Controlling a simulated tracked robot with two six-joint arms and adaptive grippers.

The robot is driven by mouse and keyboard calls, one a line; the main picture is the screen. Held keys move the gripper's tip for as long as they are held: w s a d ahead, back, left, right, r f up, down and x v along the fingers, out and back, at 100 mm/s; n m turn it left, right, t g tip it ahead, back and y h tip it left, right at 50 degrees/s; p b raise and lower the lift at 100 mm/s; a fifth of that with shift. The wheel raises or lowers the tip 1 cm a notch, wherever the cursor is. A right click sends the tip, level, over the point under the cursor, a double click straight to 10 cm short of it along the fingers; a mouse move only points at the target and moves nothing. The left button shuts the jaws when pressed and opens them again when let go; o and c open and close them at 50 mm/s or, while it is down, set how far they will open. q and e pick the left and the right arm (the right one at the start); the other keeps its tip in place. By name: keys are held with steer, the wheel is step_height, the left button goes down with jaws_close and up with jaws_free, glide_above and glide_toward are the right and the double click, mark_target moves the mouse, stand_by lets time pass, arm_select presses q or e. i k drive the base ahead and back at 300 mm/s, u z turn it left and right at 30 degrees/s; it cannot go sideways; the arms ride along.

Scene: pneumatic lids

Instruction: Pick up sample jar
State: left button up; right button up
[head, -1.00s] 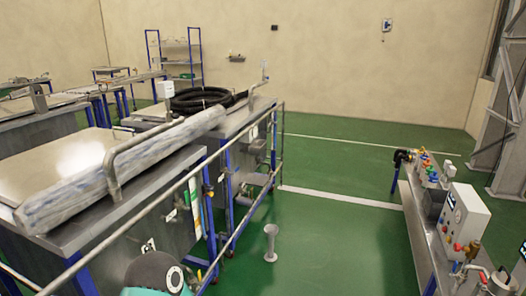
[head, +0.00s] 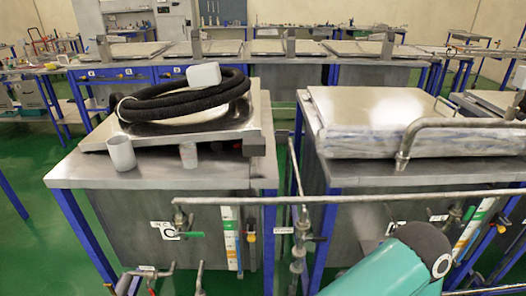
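A small white cylindrical cup (head: 121,153), which may be the sample jar, stands upright at the front left of a steel-topped table (head: 225,172). A fainter greyish cylinder (head: 189,155) shows to its right, by the front edge of the raised lid; I cannot tell whether it is a second jar or a reflection. Neither of my grippers is in view. Only a teal and dark grey link of my own arm shows at the bottom right, well away from the cup.
Black coiled hose (head: 185,98) with a white box (head: 204,75) on it lies on the steel lid behind the cup. A metal rail (head: 370,197) runs across the front of the tables. A second lidded table (head: 370,115) stands right, beyond a narrow gap.

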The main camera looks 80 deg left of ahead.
mark_target(188, 150)
steer(key=z, duration=1.6)
steer(key=i, duration=0.1)
steer(key=u, duration=3.15)
steer(key=i, duration=0.3)
steer(key=z, duration=3.15)
steer(key=k, duration=0.45)
steer(key=u, duration=5.35)
